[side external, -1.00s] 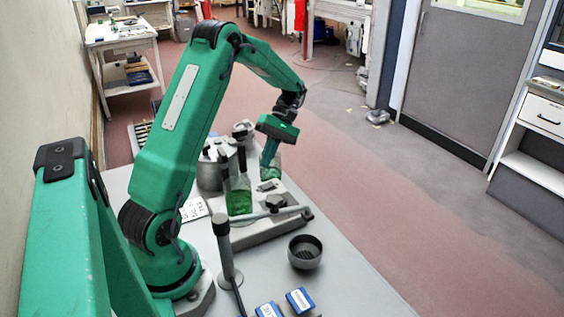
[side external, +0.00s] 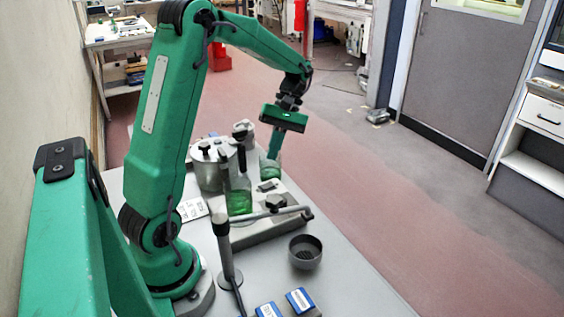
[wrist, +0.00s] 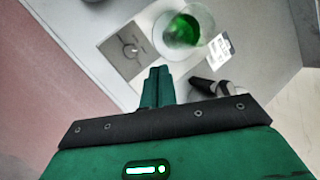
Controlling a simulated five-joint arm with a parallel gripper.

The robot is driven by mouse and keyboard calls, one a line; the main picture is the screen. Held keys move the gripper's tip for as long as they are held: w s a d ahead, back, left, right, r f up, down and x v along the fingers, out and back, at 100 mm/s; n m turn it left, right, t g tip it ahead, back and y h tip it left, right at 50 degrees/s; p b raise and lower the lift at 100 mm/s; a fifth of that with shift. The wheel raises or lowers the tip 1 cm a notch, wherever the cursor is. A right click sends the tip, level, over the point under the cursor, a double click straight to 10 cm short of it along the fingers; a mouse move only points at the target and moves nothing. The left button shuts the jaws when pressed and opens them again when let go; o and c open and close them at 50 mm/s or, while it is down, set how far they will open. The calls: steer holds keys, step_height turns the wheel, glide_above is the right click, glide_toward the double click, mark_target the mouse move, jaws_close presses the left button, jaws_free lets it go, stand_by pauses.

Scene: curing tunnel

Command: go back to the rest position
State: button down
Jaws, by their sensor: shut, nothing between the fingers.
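My gripper (side external: 272,157) points down at the far end of the grey bench (side external: 345,265). Its fingers are together with nothing visible between them. In the side view the fingertips overlap the rim area of a small glass beaker with green liquid (side external: 269,172); I cannot tell whether they are inside it or behind it. In the wrist view my shut fingers (wrist: 158,78) show apart from a round glass holding green liquid (wrist: 183,31). My upper arm stands nearly upright, with the forearm sloping down to the right.
A bottle with green liquid (side external: 239,202) and a metal pot (side external: 206,168) stand close to my gripper. A stand with a side rod (side external: 228,262), a dark bowl (side external: 305,253) and blue boxes (side external: 300,300) are nearer.

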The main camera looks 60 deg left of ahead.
steer(key=s+d+r+m+t+y, duration=0.1)
steer(key=s+d+r+m+t, duration=0.3)
steer(key=d+m, duration=0.3)
steer(key=s+d+r+m+t+y, duration=0.1)
steer(key=s+d+r+m+t, duration=0.3)
steer(key=s+d+m+t, duration=0.1)
steer(key=shift+s+d+m+t, duration=0.35)
steer(key=shift+d+m+t, duration=0.55)
steer(key=shift+d, duration=0.5)
steer(key=shift+r, duration=0.1)
stand_by(0.5)
